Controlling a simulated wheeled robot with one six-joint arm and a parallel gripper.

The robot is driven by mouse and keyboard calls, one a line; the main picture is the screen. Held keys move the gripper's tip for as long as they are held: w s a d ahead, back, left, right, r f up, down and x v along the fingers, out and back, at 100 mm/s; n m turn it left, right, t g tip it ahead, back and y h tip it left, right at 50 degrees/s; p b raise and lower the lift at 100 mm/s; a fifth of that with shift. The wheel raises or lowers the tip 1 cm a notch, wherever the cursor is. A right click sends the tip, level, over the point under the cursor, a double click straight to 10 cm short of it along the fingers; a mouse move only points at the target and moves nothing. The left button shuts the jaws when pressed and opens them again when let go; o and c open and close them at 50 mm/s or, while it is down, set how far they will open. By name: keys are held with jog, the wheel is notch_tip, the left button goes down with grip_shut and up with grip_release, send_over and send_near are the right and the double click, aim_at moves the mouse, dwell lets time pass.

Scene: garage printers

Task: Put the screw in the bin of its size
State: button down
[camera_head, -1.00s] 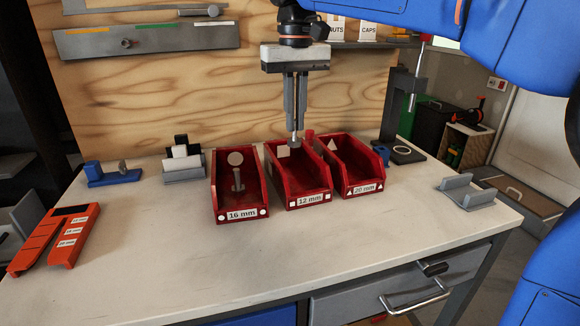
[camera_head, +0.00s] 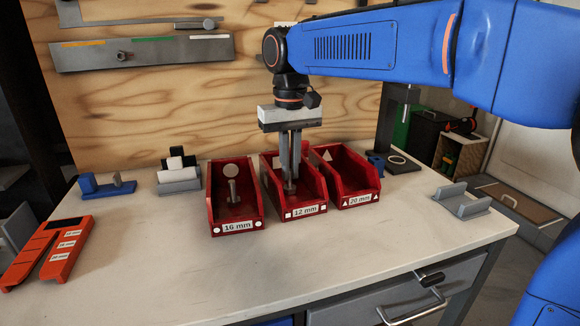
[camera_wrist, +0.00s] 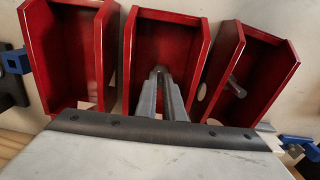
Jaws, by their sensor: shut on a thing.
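Three red bins stand in a row on the bench: the 16 mm bin (camera_head: 238,227), the 12 mm bin (camera_head: 306,211) and the 20 mm bin (camera_head: 360,200). My gripper (camera_head: 290,180) points straight down into the 12 mm bin, shut on a small grey screw (camera_head: 289,188), mostly hidden by the fingers. In the wrist view, my gripper (camera_wrist: 160,74) reaches into the middle bin (camera_wrist: 166,20); the screw is hard to make out there.
An orange gauge (camera_head: 62,256) with size labels lies at the bench's left. A grey holder (camera_head: 179,178) and a blue fixture (camera_head: 105,186) stand behind. A grey cradle (camera_head: 462,200) sits at the right. The front of the bench is clear.

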jog(key=shift+f, duration=0.15)
jog(key=c, duration=1.9)
grip_release()
jog(key=shift+o, duration=0.2)
notch_tip(320, 180, up, 12)
